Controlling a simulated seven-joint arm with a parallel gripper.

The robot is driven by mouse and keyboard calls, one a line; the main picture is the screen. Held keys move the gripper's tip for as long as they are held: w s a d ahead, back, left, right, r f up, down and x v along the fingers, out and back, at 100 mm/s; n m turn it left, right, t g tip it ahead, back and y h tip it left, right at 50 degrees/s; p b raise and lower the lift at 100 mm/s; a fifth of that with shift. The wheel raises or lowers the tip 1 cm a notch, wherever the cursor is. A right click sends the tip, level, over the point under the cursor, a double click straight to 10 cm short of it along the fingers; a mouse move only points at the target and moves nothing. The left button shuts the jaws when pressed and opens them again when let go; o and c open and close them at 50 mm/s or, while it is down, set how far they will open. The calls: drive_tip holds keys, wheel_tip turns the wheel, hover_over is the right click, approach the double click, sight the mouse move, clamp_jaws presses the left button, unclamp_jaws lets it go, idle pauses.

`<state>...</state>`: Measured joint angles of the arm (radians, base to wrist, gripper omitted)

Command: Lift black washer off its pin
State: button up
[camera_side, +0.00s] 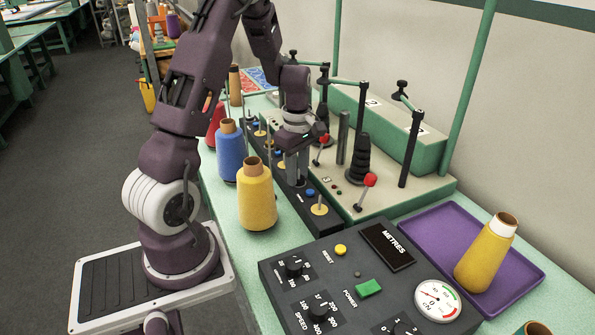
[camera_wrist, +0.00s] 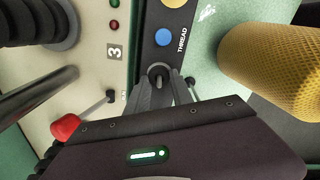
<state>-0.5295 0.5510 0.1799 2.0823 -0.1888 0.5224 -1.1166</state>
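My gripper (camera_side: 297,180) points straight down over the long black rail (camera_side: 282,170), between the thread cones and the beige machine. In the wrist view its grey fingers (camera_wrist: 166,92) reach down to a small dark round piece (camera_wrist: 158,70) with a paler centre, which looks like the black washer on its pin. The fingertips are at or very close to it; I cannot tell whether they touch or grip it. In the side view the fingers hide that spot. A yellow disc (camera_side: 319,209) with an upright pin sits on the rail, nearer the camera.
A yellow cone (camera_side: 257,196) and a blue cone (camera_side: 230,150) stand close left of the rail. A red-knobbed lever (camera_side: 369,180) and a black ribbed stack (camera_side: 357,163) stand on its right. A control panel (camera_side: 350,275) and a purple tray (camera_side: 440,232) lie in front.

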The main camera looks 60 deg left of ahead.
drive_tip(key=shift+o, duration=1.1)
clamp_jaws()
wheel_tip(320, 180, up, 8)
drive_tip(key=shift+f, duration=0.25)
